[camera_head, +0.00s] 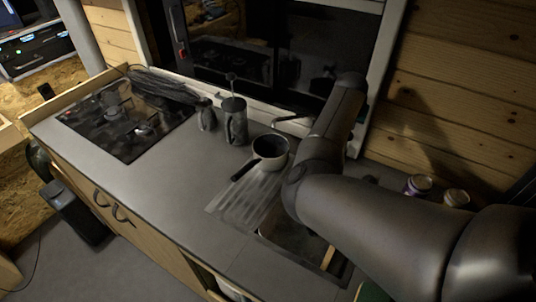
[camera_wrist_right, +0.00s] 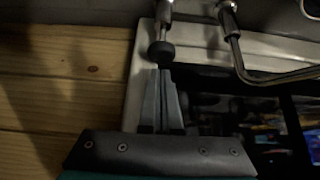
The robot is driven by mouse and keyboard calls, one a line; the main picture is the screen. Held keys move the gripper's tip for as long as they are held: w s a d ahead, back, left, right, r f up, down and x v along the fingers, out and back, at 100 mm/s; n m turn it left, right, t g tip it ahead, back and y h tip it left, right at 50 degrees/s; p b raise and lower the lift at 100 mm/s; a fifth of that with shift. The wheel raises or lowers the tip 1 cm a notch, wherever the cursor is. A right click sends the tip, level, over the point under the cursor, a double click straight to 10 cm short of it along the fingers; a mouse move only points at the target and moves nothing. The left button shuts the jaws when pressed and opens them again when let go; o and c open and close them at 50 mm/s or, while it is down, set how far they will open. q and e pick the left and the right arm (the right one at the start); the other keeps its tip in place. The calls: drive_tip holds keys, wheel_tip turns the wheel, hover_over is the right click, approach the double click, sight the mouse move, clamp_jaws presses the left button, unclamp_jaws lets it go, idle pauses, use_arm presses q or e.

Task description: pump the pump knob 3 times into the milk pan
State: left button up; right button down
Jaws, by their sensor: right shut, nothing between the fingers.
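The milk pan (camera_head: 270,152), light outside and dark inside, stands on the ribbed drainer beside the sink, its dark handle toward the counter front. The tap's spout (camera_head: 290,119) reaches out just behind the pan. In the right wrist view, a dark round pump knob (camera_wrist_right: 162,49) sits on a metal stem, next to the bent tap pipe (camera_wrist_right: 236,52). My right gripper (camera_wrist_right: 163,72) is shut and empty, its fingertips at the knob, touching or nearly so. In the head view my right arm hides the gripper and knob. My left gripper is not in view.
A dark French press (camera_head: 235,122) and a smaller dark pot (camera_head: 206,115) stand left of the pan. The stove (camera_head: 125,118) lies farther left. Two jars (camera_head: 418,185) stand right of my arm. The sink is partly hidden by my arm. The front counter is clear.

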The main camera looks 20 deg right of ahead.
drive_tip(key=shift+f+b, duration=1.15)
drive_tip(key=shift+f, duration=1.3)
drive_tip(key=shift+r+p, duration=2.5)
drive_tip(key=shift+p, duration=0.1)
wheel_tip(320, 180, up, 6)
drive_tip(key=p, duration=0.6)
drive_tip(key=shift+p, duration=0.3)
